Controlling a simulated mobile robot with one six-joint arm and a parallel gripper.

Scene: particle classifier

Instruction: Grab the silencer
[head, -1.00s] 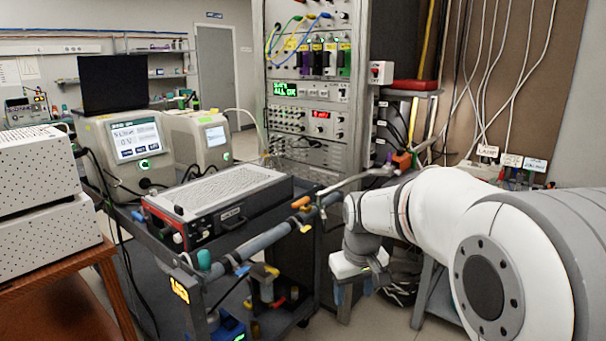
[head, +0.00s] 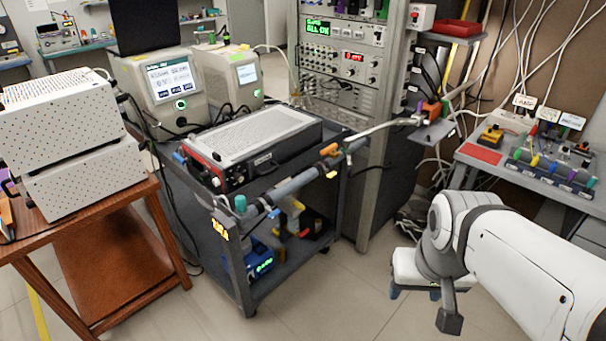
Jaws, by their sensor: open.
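I cannot tell for certain which thing is the silencer. A grey tube (head: 297,183) with an orange fitting (head: 329,150) runs along the front edge of the black cart (head: 245,290). A teal-capped part (head: 240,203) stands at its near end. My gripper (head: 415,292) hangs at the lower right over the floor, right of the cart and apart from it. It points down, with its two dark blue fingers apart and nothing visible between them.
A perforated instrument (head: 265,135) lies on the cart. A tall equipment rack (head: 385,140) stands behind it. A grey bench (head: 560,190) with a red tray-like patch and coloured fittings is at right. A brown wooden table (head: 110,230) is at left. Floor in front is clear.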

